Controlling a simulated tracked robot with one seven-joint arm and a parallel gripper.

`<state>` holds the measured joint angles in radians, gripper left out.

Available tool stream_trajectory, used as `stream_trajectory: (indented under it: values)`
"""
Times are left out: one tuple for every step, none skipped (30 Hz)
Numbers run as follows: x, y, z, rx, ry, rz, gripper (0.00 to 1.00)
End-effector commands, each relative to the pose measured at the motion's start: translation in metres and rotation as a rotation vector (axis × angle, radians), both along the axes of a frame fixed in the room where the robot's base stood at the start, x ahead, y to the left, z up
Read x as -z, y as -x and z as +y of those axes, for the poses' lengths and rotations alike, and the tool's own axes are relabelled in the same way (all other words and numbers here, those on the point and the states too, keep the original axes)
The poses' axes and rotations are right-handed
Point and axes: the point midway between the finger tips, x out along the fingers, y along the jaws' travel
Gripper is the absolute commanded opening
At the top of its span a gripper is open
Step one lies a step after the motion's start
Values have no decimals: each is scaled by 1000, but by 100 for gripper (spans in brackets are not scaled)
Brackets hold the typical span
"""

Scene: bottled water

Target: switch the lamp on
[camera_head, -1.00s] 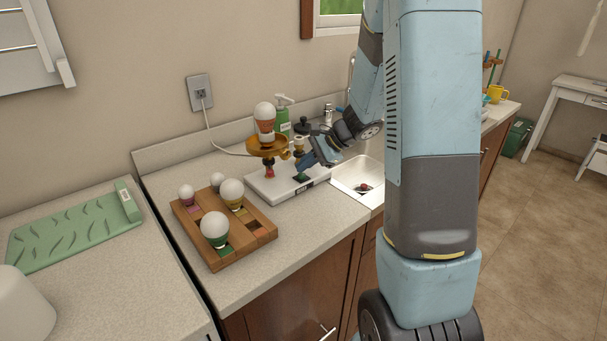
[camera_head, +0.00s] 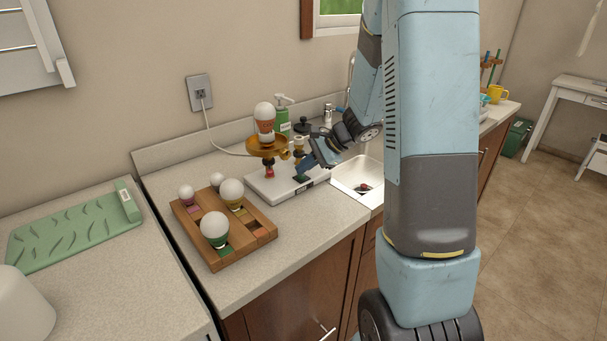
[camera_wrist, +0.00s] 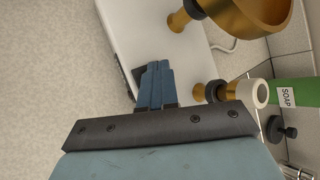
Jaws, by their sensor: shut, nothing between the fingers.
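The lamp has a white base (camera_head: 262,189) on the counter, a brass cup (camera_head: 262,146) on a stem and a white bulb (camera_head: 265,114) in it; the bulb does not look lit. My gripper (camera_head: 302,172) is shut and empty, low over the right part of the base. In the wrist view my gripper's blue fingertips (camera_wrist: 156,72) are together over the edge of the white base (camera_wrist: 172,48), beside a dark strip. The brass cup shows in part at the top (camera_wrist: 255,15). A short brass post with a cream top (camera_wrist: 250,93) stands beside the fingers. Whether the fingertips touch the base is unclear.
A wooden tray (camera_head: 262,243) with several bulbs sits left of the lamp. A green soap bottle (camera_head: 282,120) and a dark-lidded item (camera_head: 302,126) stand behind it. The sink (camera_head: 350,172) is to the right. A cord runs to the wall outlet (camera_head: 200,92).

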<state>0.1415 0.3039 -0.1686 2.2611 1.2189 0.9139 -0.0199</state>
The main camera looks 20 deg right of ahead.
Motion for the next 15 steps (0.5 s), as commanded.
stream_trajectory:
  values:
    - [1,0,0,1,0,1,0]
    - [1,0,0,1,0,1,0]
    - [1,0,0,1,0,1,0]
    - [2,0,0,1,0,1,0]
    - [2,0,0,0,0,0,0]
    - [1,0,0,0,0,0,0]
    - [1,0,0,0,0,0,0]
    - [1,0,0,0,0,0,0]
    - [1,0,0,0,0,0,0]
    - [0,0,0,0,0,0,0]
    - [-1,0,0,-1,0,-1,0]
    - [-2,0,0,0,0,-1,0]
    - [-3,0,0,0,0,-1,0]
    - [-4,0,0,0,0,-1,0]
    - [-6,0,0,0,0,-1,0]
